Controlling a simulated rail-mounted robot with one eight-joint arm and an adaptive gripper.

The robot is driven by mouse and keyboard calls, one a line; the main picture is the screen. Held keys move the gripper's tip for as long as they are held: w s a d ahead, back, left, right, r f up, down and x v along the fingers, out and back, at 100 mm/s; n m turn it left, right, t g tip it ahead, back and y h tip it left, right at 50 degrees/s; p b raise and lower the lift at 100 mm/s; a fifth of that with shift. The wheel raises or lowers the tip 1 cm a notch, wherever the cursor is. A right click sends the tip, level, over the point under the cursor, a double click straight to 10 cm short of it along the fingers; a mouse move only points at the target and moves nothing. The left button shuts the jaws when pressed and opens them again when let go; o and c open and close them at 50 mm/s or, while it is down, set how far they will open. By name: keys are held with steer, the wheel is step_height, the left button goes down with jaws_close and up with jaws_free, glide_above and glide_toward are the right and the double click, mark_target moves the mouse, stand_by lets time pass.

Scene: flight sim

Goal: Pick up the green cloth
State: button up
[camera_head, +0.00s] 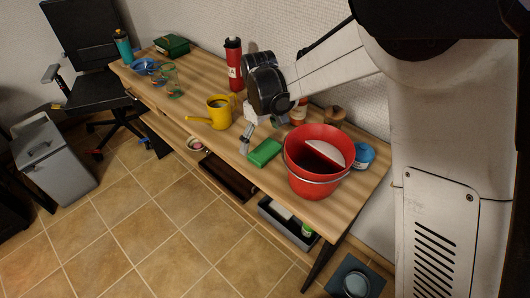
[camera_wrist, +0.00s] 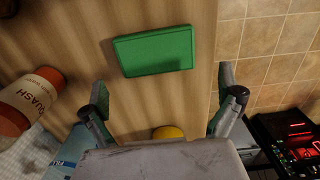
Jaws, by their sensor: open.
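The green cloth (camera_head: 265,152) lies flat on the wooden desk, just left of the red bucket, near the desk's front edge. In the wrist view the green cloth (camera_wrist: 154,51) is a folded rectangular block, slightly tilted, ahead of the fingers. My gripper (camera_head: 247,138) is above the desk, just left of the cloth in the head view. In the wrist view my gripper (camera_wrist: 160,95) has its two fingers wide apart with nothing between them. The cloth is apart from both fingers.
The red bucket (camera_head: 312,176) stands right of the cloth. A yellow watering can (camera_head: 219,113) stands to the left. A bottle marked WASH (camera_wrist: 32,98) lies left in the wrist view. The tall red bottle (camera_head: 233,66) stands at the back.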

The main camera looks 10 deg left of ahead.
mark_target(260, 147)
steer(key=f, duration=0.4)
steer(key=shift+w+a+f, duration=0.1)
steer(key=shift+w+f, duration=0.15)
steer(key=shift+f, duration=0.1)
steer(key=c, duration=1)
